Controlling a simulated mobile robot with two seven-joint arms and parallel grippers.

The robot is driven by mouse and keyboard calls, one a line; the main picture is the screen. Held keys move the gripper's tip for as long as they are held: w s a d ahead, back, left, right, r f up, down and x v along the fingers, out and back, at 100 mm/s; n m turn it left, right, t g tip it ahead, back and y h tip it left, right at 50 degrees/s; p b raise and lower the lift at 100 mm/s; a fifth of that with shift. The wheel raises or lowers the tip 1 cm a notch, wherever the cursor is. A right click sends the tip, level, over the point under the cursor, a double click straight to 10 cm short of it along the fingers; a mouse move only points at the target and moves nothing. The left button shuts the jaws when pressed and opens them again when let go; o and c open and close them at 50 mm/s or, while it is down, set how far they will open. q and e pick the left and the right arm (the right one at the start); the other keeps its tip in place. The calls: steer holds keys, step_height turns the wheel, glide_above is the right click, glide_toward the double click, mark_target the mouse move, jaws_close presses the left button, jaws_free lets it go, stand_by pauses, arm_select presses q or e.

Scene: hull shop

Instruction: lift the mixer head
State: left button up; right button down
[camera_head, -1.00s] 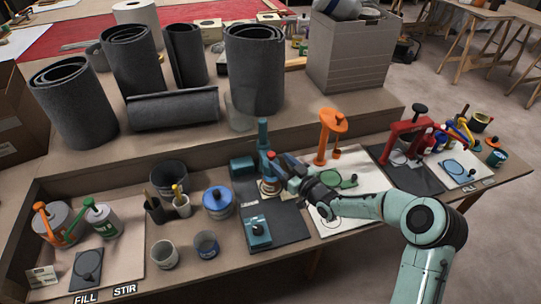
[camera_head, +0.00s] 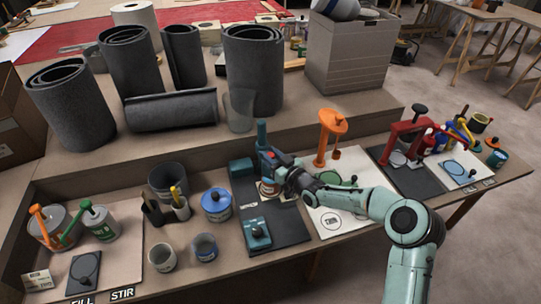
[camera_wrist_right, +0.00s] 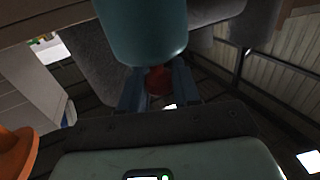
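The teal mixer (camera_head: 262,134) stands on a dark mat (camera_head: 290,225) at the middle of the bench, with a can (camera_head: 266,190) under its head. My right gripper (camera_head: 274,164) reaches it from the right and covers part of the head. In the right wrist view, a round red knob (camera_wrist_right: 159,80) sits between the two fingers (camera_wrist_right: 160,92), which appear to press on both sides of it. A teal rounded part of the mixer (camera_wrist_right: 145,35) fills the top there. My left gripper is not in view.
A teal box-shaped unit (camera_head: 257,236) lies on the mat in front. A blue-lidded pot (camera_head: 216,203) stands left of the mat. An orange stand (camera_head: 324,140) is close to the right, behind my arm. Grey rolls (camera_head: 255,75) stand on the raised shelf behind.

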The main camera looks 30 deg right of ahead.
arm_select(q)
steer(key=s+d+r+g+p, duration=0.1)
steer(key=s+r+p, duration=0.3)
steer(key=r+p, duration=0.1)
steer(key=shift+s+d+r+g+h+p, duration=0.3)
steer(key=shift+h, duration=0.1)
arm_select(e)
step_height(320, 180, up, 12)
steer(key=shift+f, duration=0.25)
steer(key=shift+w+r, duration=0.1)
steer(key=c, duration=0.9)
jaws_free()
steer(key=shift+f, duration=0.2)
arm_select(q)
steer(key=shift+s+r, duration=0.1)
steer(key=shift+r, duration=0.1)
arm_select(e)
steer(key=s+d, duration=0.2)
steer(key=s, duration=1.1)
steer(key=shift+s, duration=0.25)
